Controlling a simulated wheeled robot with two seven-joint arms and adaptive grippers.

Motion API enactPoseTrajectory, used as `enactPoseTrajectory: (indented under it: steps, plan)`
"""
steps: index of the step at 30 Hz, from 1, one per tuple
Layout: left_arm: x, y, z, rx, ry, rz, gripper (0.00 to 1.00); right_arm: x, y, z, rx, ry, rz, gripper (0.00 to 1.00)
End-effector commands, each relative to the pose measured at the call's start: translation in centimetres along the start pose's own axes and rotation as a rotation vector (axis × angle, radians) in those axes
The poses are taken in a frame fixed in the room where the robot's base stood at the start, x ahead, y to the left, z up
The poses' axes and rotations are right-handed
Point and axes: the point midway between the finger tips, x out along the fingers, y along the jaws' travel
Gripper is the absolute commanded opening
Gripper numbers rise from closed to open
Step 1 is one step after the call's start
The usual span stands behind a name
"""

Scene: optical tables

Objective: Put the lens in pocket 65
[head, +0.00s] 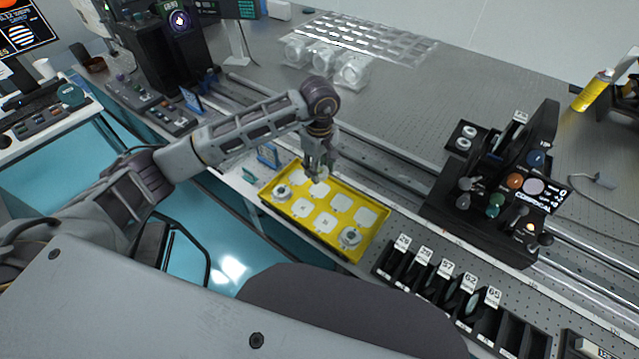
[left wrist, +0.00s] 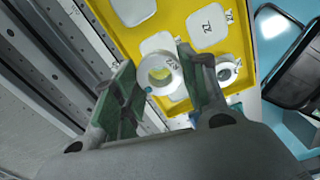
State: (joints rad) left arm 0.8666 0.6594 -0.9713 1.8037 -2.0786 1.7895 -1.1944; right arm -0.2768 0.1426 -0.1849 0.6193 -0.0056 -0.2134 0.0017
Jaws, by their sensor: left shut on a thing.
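My left gripper (head: 318,175) is over the far side of the yellow tray (head: 307,246). In the left wrist view it is shut on a lens (left wrist: 150,82) in a white ring mount, held between the green-padded fingers (left wrist: 160,90). The held lens is mostly hidden by the fingers in the head view. Another ring-mounted lens (head: 282,191) sits at the tray's left end, and one more (head: 350,237) near its right end. The black pocket rack stands to the right, with the label 65 (head: 493,297) beside the label 62 (head: 469,282). My right gripper is not in view.
A black optical device with knobs (head: 492,190) stands right of the tray, behind the rack. Metal rails (head: 385,158) run behind the tray. Clear containers (head: 325,62) stand at the back. The perforated table (head: 420,110) is open between them.

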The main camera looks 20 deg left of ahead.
Motion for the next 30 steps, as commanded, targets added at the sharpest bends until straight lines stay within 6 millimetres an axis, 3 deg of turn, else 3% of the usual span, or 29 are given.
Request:
enactPoseTrajectory:
  steps: [6,20,30]
  plan:
    - [2.6,0.0,0.1,0.0,-0.002,-0.001,0.19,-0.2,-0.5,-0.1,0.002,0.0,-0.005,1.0]
    - [3.4,0.0,0.0,0.0,0.0,0.0,0.19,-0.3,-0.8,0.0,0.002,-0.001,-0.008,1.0]
    - [6.3,0.0,0.0,-0.001,-0.001,-0.002,0.19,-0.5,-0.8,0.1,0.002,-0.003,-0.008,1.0]
